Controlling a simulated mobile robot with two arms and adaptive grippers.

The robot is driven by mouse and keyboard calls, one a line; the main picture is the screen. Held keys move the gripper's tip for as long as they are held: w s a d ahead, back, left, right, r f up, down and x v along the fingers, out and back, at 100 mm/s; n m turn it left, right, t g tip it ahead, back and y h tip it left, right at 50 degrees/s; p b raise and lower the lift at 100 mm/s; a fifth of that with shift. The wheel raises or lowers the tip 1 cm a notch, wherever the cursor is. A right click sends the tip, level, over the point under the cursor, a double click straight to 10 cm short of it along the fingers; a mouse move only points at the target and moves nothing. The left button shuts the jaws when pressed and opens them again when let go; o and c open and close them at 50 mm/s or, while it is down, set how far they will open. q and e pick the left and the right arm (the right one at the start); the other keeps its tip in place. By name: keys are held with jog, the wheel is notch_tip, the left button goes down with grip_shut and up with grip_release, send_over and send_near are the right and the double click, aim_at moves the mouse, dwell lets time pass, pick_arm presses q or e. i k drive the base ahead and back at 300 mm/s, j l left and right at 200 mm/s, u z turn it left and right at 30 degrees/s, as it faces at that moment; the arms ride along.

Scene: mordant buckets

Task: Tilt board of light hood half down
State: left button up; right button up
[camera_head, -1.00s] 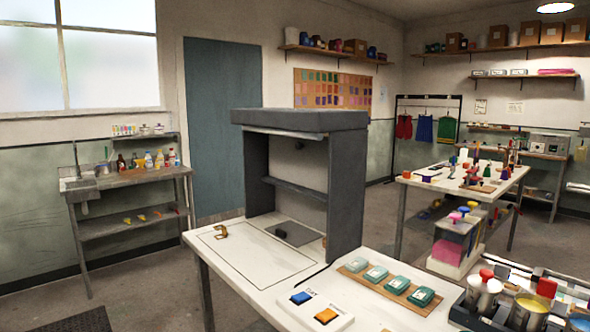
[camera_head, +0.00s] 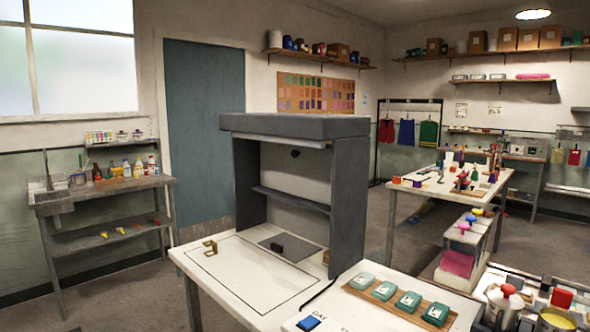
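The light hood (camera_head: 294,125) is a dark grey open-fronted box standing on a white table, with a thick flat top and two side walls. Inside it a grey board (camera_head: 290,199) spans the walls about halfway up, seen as a thin slanted panel; I cannot tell its exact tilt. A grey mat (camera_head: 287,248) with a small black block (camera_head: 277,248) lies on the hood's floor. Neither of my grippers shows in the head view.
A brass-coloured clip (camera_head: 210,246) lies on the white table (camera_head: 225,270) left of the hood. A wooden strip with several green-lidded containers (camera_head: 408,301) and a blue button (camera_head: 309,323) are in front. Open floor (camera_head: 120,295) lies at the left.

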aim_at(301, 171)
jog(key=i+j+z, duration=0.25)
jog(key=i+j, duration=0.65)
jog(key=k+j, duration=0.05)
jog(key=j, duration=0.05)
